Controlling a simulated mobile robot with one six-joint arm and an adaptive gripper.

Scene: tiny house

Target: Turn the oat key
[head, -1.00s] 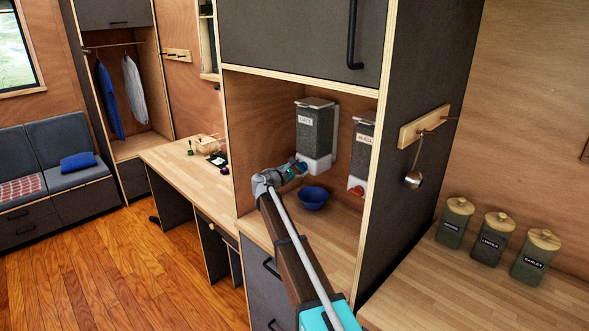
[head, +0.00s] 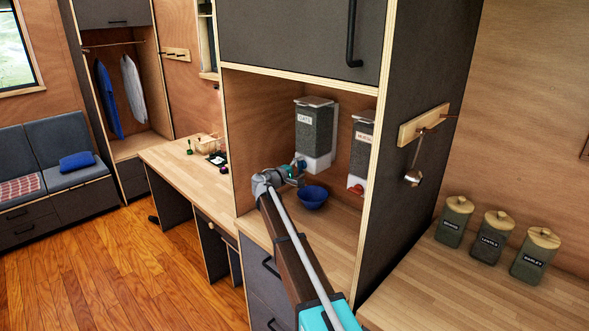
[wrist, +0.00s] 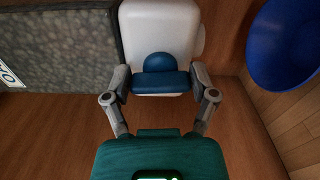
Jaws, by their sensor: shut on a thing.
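The oat dispenser (head: 313,135), a dark grey-filled bin labelled as oats with a white base, hangs on the back wall of the open cabinet niche. Its blue key (wrist: 160,75) shows in the wrist view on the white base (wrist: 158,28), as a round knob with a flat bar. My gripper (wrist: 160,88) is shut on the key, with a finger at each end of the bar. In the head view my gripper (head: 299,168) is at the dispenser's base and covers most of the key. A blue bowl (head: 313,197) stands on the counter below, just right of my gripper.
A second dispenser (head: 361,150) with a red key hangs to the right. The niche's side panel (head: 372,150) and upper cabinet (head: 300,40) bound the space. A ladle (head: 413,175) hangs outside. Lidded jars (head: 491,238) stand on the right counter.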

